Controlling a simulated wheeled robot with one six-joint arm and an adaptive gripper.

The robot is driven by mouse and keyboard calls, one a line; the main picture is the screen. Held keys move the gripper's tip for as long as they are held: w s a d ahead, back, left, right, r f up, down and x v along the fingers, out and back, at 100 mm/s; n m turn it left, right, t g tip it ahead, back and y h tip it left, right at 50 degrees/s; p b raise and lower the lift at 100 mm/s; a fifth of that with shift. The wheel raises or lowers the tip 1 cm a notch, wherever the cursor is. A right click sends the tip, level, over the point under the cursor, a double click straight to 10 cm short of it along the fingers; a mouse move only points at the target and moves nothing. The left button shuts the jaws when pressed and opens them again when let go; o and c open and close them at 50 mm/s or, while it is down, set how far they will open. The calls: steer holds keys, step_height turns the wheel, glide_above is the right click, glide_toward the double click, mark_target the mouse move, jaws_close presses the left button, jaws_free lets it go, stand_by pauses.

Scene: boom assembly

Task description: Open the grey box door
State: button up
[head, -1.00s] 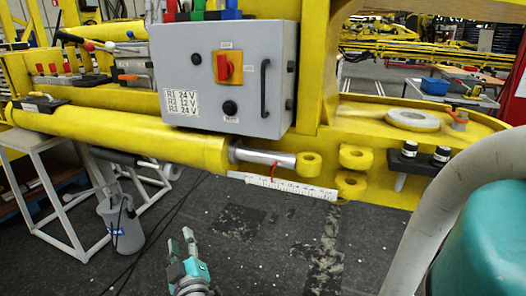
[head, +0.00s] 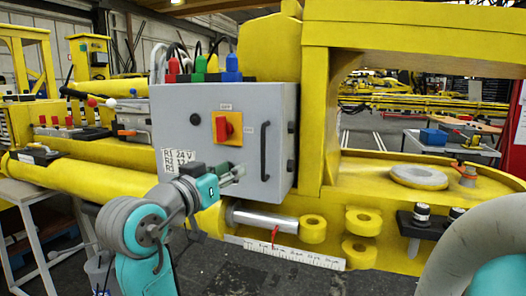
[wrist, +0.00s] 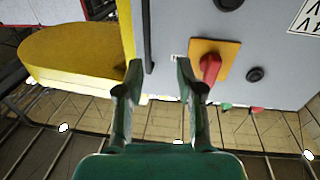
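The grey box (head: 235,105) is mounted on the yellow boom, and its door looks closed. A black vertical handle (head: 265,150) is on the right of its front face. A red rotary switch (head: 224,128) on an orange plate is left of the handle. My gripper (head: 236,174) is in front of the lower door, left of the handle, partly covering the voltage label. In the wrist view, my gripper (wrist: 158,68) is open and empty. The handle (wrist: 148,38) lines up between its fingers, closer to the left one; contact cannot be told. The red switch (wrist: 210,67) is right of the right finger.
A yellow cylinder with a chrome rod (head: 262,219) and a white ruler (head: 285,253) lie below the box. Coloured connectors (head: 200,66) stand on top of it. A yellow upright (head: 320,130) rises close to the right of the box.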

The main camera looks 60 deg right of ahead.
mark_target(262, 152)
steer(key=shift+m+g+y, duration=0.3)
steer(key=shift+m+g, duration=0.3)
steer(key=shift+m, duration=0.1)
steer(key=s+d, duration=0.1)
steer(key=d, duration=0.2)
steer(key=s+d+r, duration=0.1)
steer(key=d, duration=0.7)
steer(key=shift+s+r, duration=0.35)
steer(key=shift+s, duration=0.05)
jaws_close()
